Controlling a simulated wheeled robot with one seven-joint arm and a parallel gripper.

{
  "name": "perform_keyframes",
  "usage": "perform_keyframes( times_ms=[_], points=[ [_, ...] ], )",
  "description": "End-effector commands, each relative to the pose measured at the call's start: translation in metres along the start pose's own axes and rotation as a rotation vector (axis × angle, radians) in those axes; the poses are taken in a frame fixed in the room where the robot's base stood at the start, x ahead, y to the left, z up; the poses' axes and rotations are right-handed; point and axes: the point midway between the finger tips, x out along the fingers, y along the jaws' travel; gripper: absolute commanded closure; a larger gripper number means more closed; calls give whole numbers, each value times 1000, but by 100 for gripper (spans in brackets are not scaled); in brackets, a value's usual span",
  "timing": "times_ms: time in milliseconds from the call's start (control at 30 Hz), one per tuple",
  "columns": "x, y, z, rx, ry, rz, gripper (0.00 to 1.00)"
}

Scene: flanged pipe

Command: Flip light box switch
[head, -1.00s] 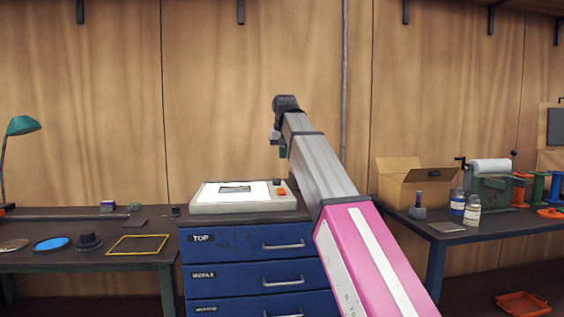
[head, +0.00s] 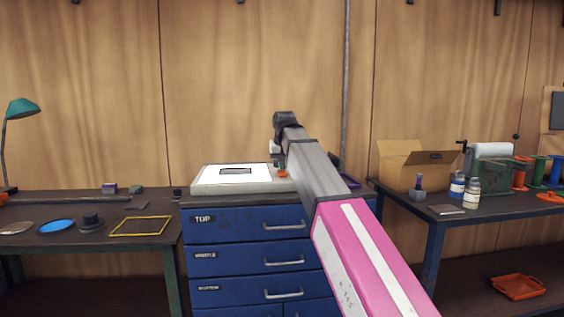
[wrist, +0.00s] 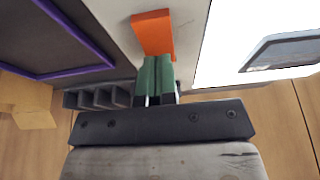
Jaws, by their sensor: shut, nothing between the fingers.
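The light box (head: 215,187) is a cream case with a bright white panel on top of the blue drawer cabinet. Its orange switch (wrist: 153,32) shows in the wrist view, right ahead of my fingertips; in the head view it is a small orange patch (head: 283,174) mostly hidden by my arm. My gripper (wrist: 158,60) has its green fingers shut together and empty. The fingertips overlap the near edge of the switch in the wrist view; I cannot tell whether they touch it. A dark framed piece (wrist: 275,52) lies on the lit panel.
A purple-edged dark tray (wrist: 75,70) lies beside the light box, right of it in the head view. The blue drawer cabinet (head: 235,235) stands below. An open cardboard box (head: 405,170) and bottles stand on the right table. A wooden wall is behind.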

Motion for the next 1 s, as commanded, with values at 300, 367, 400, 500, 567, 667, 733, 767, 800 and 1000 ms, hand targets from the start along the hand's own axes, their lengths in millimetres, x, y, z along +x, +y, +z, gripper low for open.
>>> perform_keyframes(
  times_ms=[300, 367, 400, 500, 567, 667, 733, 767, 800, 1000],
  points=[
    [3, 0, 0, 0, -1, 0, 100],
    [8, 0, -1, 0, -1, 0, 100],
    [11, 0, -2, 0, -1, 0, 100],
    [10, 0, -1, 0, -2, 0, 100],
    [11, 0, 0, 0, -3, 0, 100],
    [11, 0, 1, 0, -4, 0, 100],
    [11, 0, 2, 0, -5, 1, 100],
    [11, 0, 3, 0, -6, 1, 100],
    [10, 0, 5, 0, -7, 1, 100],
    [6, 0, 15, 0, -10, 0, 100]
  ],
)
